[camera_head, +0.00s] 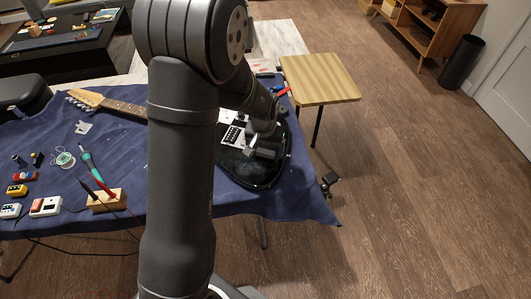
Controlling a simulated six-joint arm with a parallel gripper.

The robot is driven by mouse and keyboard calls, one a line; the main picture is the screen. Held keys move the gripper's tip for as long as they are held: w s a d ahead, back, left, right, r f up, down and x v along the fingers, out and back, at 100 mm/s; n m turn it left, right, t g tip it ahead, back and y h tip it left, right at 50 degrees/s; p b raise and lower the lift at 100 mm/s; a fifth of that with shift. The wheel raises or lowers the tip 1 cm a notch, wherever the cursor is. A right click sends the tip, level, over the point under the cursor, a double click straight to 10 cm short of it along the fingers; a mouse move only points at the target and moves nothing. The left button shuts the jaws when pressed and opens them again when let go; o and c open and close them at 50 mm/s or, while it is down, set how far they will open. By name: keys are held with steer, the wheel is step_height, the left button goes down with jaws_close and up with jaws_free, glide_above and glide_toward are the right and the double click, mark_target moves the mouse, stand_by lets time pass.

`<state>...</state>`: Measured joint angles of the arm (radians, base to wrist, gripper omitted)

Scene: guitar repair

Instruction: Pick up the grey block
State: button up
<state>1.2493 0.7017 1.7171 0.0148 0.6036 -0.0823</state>
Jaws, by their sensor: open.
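My arm reaches over the blue-covered table, and my gripper (262,150) is low over the black guitar body (246,172), near its right side. The jaws are open, but they are small and dark here, and the space between them is hard to make out. I cannot pick out the grey block for certain. Grey shapes at the gripper may be its fingers or a block. What lies behind my arm is hidden.
The guitar neck (125,107) runs left. A soldering iron (88,165), a wooden holder (106,200), a solder spool (65,159), a light grey flat piece (84,127) and small pedals (45,207) lie on the blue cloth (140,163). A wooden stool (320,78) stands beyond.

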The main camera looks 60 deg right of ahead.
steer(key=shift+f, duration=0.5)
steer(key=c, duration=1.1)
steer(key=shift+r, duration=0.1)
steer(key=shift+d+r, duration=0.1)
steer(key=shift+r, duration=0.45)
step_height(320, 180, up, 3)
steer(key=shift+f, duration=0.2)
steer(key=s+r, duration=0.2)
steer(key=s, duration=0.1)
steer(key=s+a+r, duration=0.1)
steer(key=s+r, duration=0.1)
steer(key=s, duration=0.2)
steer(key=s+a+r, duration=0.1)
steer(key=s+r, duration=0.2)
steer(key=s, duration=0.1)
steer(key=shift+s+a+r, duration=0.1)
steer(key=shift+s, duration=0.1)
